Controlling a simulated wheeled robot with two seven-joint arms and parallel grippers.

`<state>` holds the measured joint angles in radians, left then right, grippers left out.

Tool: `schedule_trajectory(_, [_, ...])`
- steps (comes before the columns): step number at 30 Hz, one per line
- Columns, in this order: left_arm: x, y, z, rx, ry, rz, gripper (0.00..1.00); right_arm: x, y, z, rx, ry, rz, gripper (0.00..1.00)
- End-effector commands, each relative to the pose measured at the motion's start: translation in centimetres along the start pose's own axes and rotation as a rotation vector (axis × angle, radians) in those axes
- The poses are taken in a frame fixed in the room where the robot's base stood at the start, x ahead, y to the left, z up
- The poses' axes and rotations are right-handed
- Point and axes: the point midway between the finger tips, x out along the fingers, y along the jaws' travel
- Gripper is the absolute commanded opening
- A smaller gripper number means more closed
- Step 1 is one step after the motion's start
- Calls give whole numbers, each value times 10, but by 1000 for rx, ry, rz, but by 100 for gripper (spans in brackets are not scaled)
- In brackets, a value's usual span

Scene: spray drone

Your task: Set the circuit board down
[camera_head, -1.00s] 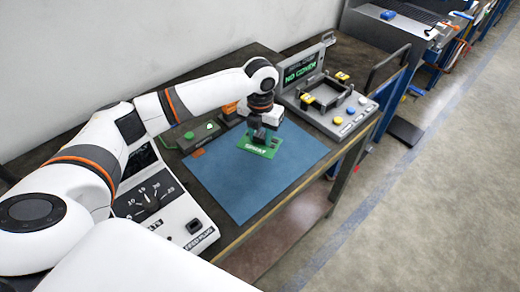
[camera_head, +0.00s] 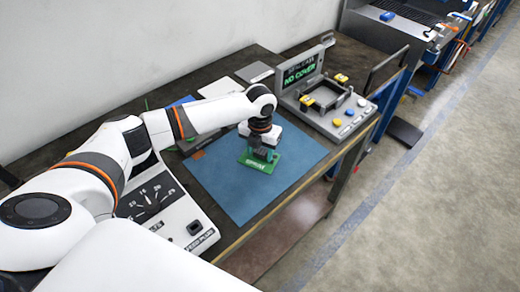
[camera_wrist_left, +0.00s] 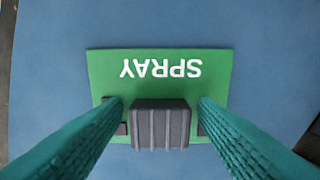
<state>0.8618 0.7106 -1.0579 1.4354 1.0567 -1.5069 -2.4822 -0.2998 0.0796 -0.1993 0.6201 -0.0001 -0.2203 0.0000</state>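The green circuit board (camera_head: 257,165), marked SPRAY and bearing a dark ribbed block (camera_wrist_left: 160,124), appears to lie flat on the blue mat (camera_head: 235,200). Any small gap beneath it cannot be made out. My left gripper (camera_head: 262,152) is directly above the board, pointing down. In the left wrist view its two teal fingers (camera_wrist_left: 160,104) stand on either side of the ribbed block, with a narrow strip of green showing between each finger and the block. The fingers are apart and do not appear to press on it. My right gripper is out of view.
A grey fixture (camera_head: 330,105) with coloured buttons and a screen reading NO COVER stands behind and right of the mat. A white dial panel (camera_head: 165,215) is at the left, under my left arm. The near and right parts of the mat are clear.

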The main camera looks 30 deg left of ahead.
Motion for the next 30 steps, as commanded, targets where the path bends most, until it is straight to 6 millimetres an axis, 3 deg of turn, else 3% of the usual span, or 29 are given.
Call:
schedule_trajectory(8, [-1,0,0,0,0,0,57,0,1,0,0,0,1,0])
schedule_trajectory(13, [-11,0,-1,-1,3,0,57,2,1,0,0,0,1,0])
schedule_trajectory(24, [-87,0,-1,0,5,1,57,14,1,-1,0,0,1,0])
schedule_trajectory(30, [-115,0,-1,-1,2,1,57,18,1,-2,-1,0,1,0])
